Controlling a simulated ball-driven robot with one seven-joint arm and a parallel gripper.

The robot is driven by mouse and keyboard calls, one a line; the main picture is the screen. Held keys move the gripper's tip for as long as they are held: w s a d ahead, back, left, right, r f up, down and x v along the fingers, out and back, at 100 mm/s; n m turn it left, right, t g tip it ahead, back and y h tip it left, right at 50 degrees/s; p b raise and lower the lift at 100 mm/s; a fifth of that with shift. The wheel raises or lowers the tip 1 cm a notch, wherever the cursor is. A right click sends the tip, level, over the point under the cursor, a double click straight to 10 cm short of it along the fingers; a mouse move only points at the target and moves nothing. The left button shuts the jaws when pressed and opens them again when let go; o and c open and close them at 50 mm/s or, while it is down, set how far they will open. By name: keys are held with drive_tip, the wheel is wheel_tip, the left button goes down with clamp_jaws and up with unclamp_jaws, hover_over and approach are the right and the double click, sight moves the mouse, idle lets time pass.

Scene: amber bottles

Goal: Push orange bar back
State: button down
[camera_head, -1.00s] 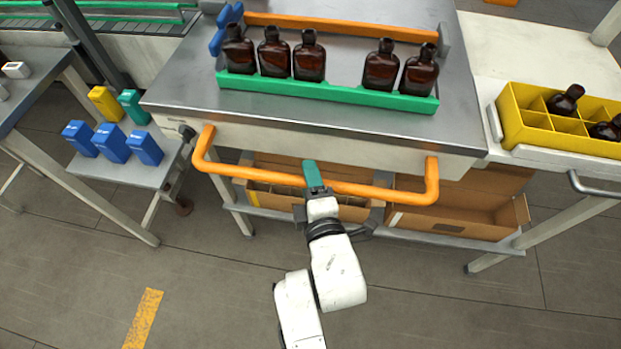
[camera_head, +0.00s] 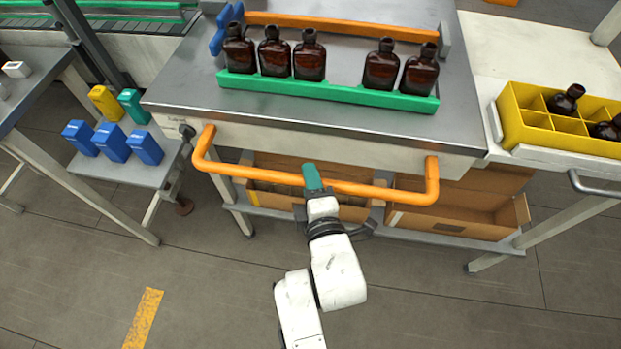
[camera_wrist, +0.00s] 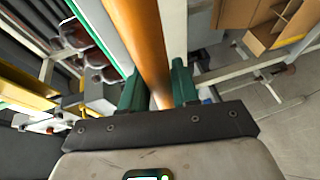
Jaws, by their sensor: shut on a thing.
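The orange bar (camera_head: 262,178) is a wide U-shaped handle. Both its ends meet the front face of the grey-topped table (camera_head: 300,118), and it sticks out toward me. My gripper (camera_head: 314,178) is on the bar near its middle, reaching from the front side. In the wrist view, the bar (camera_wrist: 145,45) passes between the two green fingers of my gripper (camera_wrist: 158,92), which is shut on it. The hidden far side of the fingers does not show in the head view.
Several amber bottles (camera_head: 309,60) stand in a green rack (camera_head: 325,91), before another orange rail (camera_head: 340,28). Open cardboard boxes (camera_head: 460,212) sit under the table. A yellow crate (camera_head: 560,140) stands at right, a low shelf with blue containers (camera_head: 112,143) at left. Floor in front is clear.

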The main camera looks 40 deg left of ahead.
drive_tip(key=w+a+b, duration=0.1)
drive_tip(key=w, duration=0.1)
drive_tip(key=w+a+b, duration=0.1)
drive_tip(key=w, duration=0.1)
drive_tip(key=shift+a, duration=0.1)
idle(0.4)
drive_tip(key=c, duration=1.3)
unclamp_jaws()
drive_tip(key=o, duration=0.3)
drive_tip(key=shift+w+a, duration=0.1)
drive_tip(key=shift+a, duration=0.05)
drive_tip(key=shift+o, duration=0.4)
